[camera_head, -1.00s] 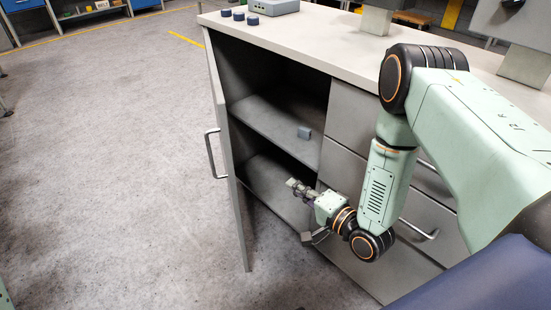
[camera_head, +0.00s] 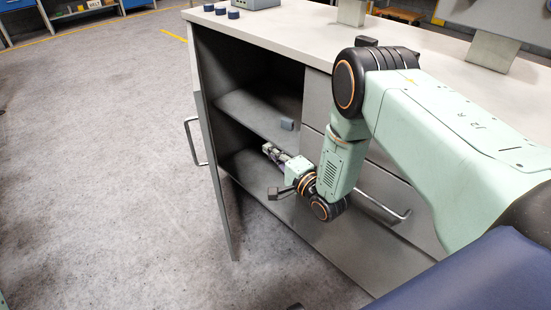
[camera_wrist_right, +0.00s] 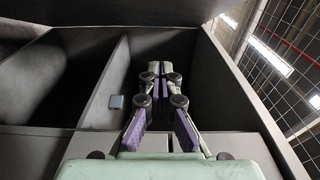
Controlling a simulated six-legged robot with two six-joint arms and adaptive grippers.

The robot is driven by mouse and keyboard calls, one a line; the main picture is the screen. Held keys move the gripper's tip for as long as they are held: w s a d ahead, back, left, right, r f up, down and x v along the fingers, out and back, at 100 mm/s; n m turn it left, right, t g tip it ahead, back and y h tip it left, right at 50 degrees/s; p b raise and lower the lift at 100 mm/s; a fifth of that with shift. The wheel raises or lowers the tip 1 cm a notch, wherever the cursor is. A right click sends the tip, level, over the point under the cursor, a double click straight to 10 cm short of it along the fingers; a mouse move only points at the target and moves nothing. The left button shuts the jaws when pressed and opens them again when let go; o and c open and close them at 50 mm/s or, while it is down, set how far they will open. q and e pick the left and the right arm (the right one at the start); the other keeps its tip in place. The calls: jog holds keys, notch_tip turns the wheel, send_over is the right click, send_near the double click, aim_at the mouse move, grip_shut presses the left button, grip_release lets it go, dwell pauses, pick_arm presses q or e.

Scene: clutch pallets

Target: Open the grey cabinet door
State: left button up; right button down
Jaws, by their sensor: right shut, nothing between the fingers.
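The grey cabinet (camera_head: 330,262) stands in the middle of the head view. Its grey door (camera_head: 213,170) stands swung open on the left, with a bar handle (camera_head: 190,142) on its outer face. The open compartment has a shelf (camera_head: 250,112). My right gripper (camera_head: 268,149) is in front of the opening, near the lower compartment, apart from the door handle. In the right wrist view my right gripper (camera_wrist_right: 153,72) points into the cabinet, its fingers together and empty. My left gripper is not in view.
A small blue-grey block (camera_head: 287,124) sits on the shelf, and it also shows in the wrist view (camera_wrist_right: 116,102). Drawers with bar handles (camera_head: 385,208) are to the right. Several dark blue pieces (camera_head: 221,11) lie on the worktop. The floor left of the door is clear.

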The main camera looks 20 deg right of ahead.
jog(key=w+a+b, duration=0.2)
jog(key=w+a, duration=0.3)
jog(key=w, duration=0.1)
jog(key=shift+f+b, duration=0.25)
jog(key=shift+b, duration=0.1)
jog(key=shift+a, duration=0.1)
